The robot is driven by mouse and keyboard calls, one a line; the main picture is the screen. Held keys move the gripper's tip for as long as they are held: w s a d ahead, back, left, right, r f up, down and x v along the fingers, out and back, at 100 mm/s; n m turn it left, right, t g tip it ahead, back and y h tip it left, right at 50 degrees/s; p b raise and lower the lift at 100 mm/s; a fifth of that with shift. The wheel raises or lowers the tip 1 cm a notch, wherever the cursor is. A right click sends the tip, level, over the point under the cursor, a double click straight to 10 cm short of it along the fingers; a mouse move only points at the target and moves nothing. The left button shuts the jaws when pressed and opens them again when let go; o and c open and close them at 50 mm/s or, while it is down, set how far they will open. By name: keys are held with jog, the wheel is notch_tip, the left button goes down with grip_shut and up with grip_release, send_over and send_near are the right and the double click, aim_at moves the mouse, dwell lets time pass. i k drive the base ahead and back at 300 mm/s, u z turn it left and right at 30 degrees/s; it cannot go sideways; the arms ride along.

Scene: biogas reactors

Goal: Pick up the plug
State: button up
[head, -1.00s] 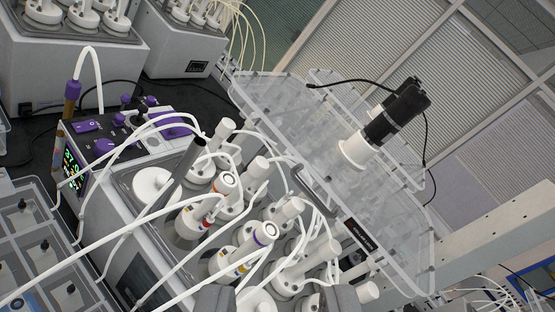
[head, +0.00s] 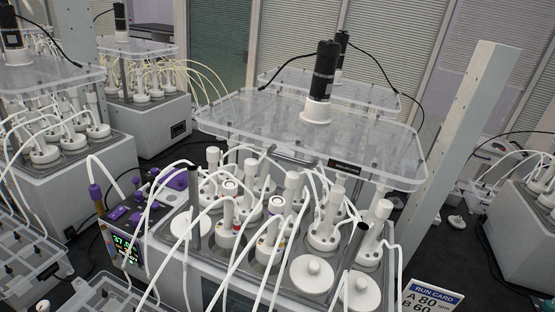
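Several round white plugs with a small knob sit in the lid of the nearest reactor bath (head: 170,262). One plug (head: 311,275) is at the front right of the lid, a second plug (head: 358,291) is right of it, and a third plug (head: 190,223) is at the left. A small white object (head: 456,221) lies on the dark surface at the right; it is too small to tell whether it is a plug. The frames do not show which plug is meant. My gripper is not in view.
White bottle heads with tubes (head: 228,205) crowd the lid. A clear plate (head: 365,148) with a black motor (head: 322,70) stands above them. A purple control unit (head: 125,215), clear trays (head: 100,295), a run card (head: 432,298) and a pale post (head: 465,150) stand around.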

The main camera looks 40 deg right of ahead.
aim_at(361, 294)
jog(key=z, duration=1.15)
